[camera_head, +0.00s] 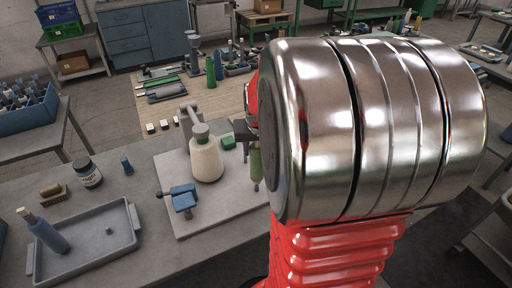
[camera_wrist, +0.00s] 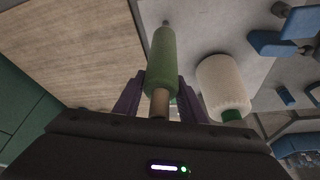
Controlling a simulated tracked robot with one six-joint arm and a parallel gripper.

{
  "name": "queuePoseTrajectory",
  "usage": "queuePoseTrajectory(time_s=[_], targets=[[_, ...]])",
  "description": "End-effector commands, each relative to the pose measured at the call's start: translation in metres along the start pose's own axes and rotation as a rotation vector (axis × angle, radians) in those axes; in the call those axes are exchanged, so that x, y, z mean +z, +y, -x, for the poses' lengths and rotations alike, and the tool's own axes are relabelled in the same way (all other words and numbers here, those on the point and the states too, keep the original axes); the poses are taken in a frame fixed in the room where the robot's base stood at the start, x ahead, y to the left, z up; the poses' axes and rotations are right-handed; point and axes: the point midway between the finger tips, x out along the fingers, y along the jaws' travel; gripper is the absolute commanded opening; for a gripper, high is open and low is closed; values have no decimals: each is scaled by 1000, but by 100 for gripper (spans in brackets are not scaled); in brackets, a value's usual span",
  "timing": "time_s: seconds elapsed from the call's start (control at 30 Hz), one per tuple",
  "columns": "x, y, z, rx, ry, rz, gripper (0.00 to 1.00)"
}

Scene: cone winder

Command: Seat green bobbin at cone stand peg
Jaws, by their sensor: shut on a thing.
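The green bobbin (camera_wrist: 161,62) stands between the two dark purple fingers of my gripper (camera_wrist: 160,92) in the wrist view. The fingers are shut on it near its brown lower end. In the head view, the green bobbin (camera_head: 256,166) hangs over the right part of a grey board (camera_head: 222,205), partly hidden by my arm. I cannot tell whether it touches the board. A cream cone (camera_head: 206,158) with a green top stands on the board to its left; it also shows in the wrist view (camera_wrist: 222,86). I cannot make out a bare cone stand peg.
A blue clamp (camera_head: 183,197) sits on the board in front of the cone. A green block (camera_head: 228,142) lies behind the cone. A grey tray (camera_head: 88,248) with a blue bobbin stands at the left, near a dark jar (camera_head: 87,172). My arm covers the right side.

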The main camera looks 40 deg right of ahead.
Motion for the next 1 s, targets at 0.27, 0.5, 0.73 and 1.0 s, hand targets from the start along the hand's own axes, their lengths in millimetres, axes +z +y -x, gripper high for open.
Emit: queuePoseTrajectory(time_s=[0.27, 0.5, 0.73, 1.0], targets=[[2, 0, -5, 0, 0, 0, 19], [3, 0, -8, 0, 0, 0, 19], [5, -1, -12, -1, 1, 2, 19], [7, -1, -16, -1, 0, 2, 19]])
